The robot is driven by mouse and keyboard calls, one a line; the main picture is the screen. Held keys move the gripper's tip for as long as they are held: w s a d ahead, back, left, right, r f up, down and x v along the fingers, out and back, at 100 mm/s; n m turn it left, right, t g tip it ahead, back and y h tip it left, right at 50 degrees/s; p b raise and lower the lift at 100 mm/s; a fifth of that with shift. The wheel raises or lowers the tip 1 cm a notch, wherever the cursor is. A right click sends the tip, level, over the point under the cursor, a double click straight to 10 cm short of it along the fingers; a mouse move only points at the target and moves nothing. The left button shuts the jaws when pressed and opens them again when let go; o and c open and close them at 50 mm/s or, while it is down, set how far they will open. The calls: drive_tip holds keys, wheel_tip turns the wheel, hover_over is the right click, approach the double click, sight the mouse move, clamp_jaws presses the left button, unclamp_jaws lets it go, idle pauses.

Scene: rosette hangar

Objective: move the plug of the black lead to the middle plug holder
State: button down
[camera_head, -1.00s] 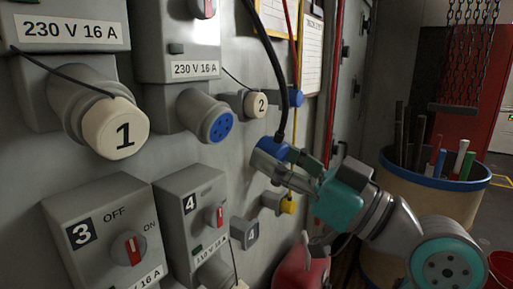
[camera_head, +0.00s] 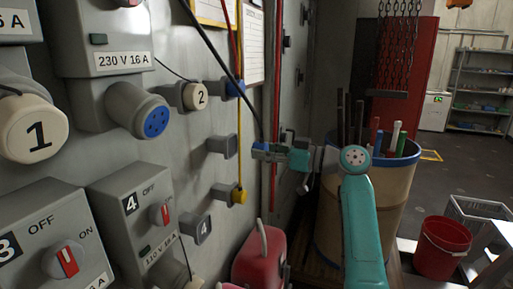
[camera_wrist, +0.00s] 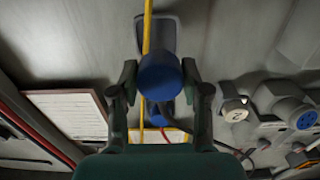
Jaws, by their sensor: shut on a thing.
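My gripper (camera_head: 262,152) is shut on the blue plug of the black lead (camera_head: 222,52). In the wrist view the blue plug (camera_wrist: 160,78) sits between the two fingers (camera_wrist: 163,88). The black lead comes down from the upper left to the gripper. The middle plug holder (camera_head: 222,146) is an empty grey socket on the wall panel, left of the gripper. A visible gap parts them in the head view. In the wrist view the plug overlaps a grey holder (camera_wrist: 172,38); its depth is unclear.
Above the middle holder is another blue plug (camera_head: 235,89); below it is a yellow plug (camera_head: 238,195). A yellow lead (camera_head: 239,125) hangs down past the middle holder's right side. A bin of rods (camera_head: 395,190) and a red canister (camera_head: 260,260) stand nearby.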

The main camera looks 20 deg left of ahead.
sight(232, 146)
drive_tip(key=shift+w+f, duration=0.2)
drive_tip(key=shift+w, duration=0.05)
drive_tip(key=shift+w+a, duration=0.2)
drive_tip(key=shift+a, duration=2.6)
drive_tip(key=shift+a, duration=0.55)
drive_tip(key=shift+c, duration=2.3)
unclamp_jaws()
